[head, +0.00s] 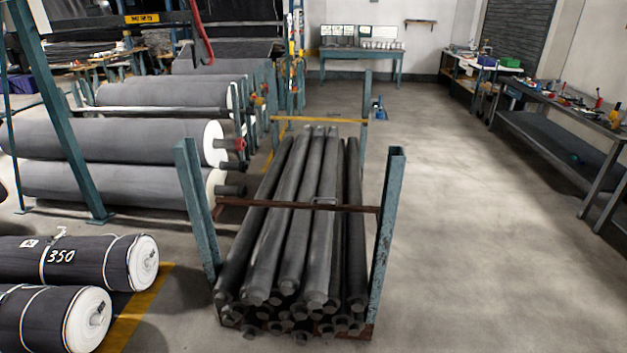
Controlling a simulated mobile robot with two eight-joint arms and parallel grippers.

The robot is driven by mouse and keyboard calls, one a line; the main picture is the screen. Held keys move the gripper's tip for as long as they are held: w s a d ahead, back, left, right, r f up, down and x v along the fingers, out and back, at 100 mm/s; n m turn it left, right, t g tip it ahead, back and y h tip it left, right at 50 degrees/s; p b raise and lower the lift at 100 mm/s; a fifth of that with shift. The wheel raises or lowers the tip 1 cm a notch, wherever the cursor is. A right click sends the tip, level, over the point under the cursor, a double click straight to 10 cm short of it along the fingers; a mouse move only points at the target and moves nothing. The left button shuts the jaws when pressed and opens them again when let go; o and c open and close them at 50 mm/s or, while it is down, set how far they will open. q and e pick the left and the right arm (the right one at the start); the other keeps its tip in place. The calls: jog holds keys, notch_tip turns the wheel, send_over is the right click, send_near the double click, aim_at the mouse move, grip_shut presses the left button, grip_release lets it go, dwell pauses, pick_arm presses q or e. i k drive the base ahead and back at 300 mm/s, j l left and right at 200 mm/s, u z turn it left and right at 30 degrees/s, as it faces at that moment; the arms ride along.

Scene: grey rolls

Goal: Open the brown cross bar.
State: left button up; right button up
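The brown cross bar (350,208) spans between two blue-green posts at the near part of a rack. It lies level above the grey rolls. A small grey handle (325,202) shows near its middle. Its left end meets the left post (197,210) and its right end meets the right post (387,235). The bar appears closed across the rack. Several long dark grey rolls (262,255) lie stacked lengthwise under it. Neither of my grippers shows in the head view.
A yellow bar (345,120) crosses the rack's far end. Large grey rolls (115,140) rest on racks at left. Wrapped rolls (75,262) lie at front left near a yellow floor line (135,315). Workbenches (560,135) line the right. Floor right of the rack is clear.

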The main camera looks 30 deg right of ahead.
aim_at(311, 205)
jog(key=i+j+z, duration=0.2)
jog(key=i+z, duration=0.25)
jog(key=i+j+z, duration=0.3)
jog(key=z, duration=0.2)
jog(key=i+j+z, duration=0.6)
jog(key=j+z, duration=0.3)
jog(key=j, duration=0.15)
jog(key=i+j+z, duration=0.25)
jog(key=j, duration=0.35)
jog(key=j+z, duration=0.25)
jog(key=j, duration=0.35)
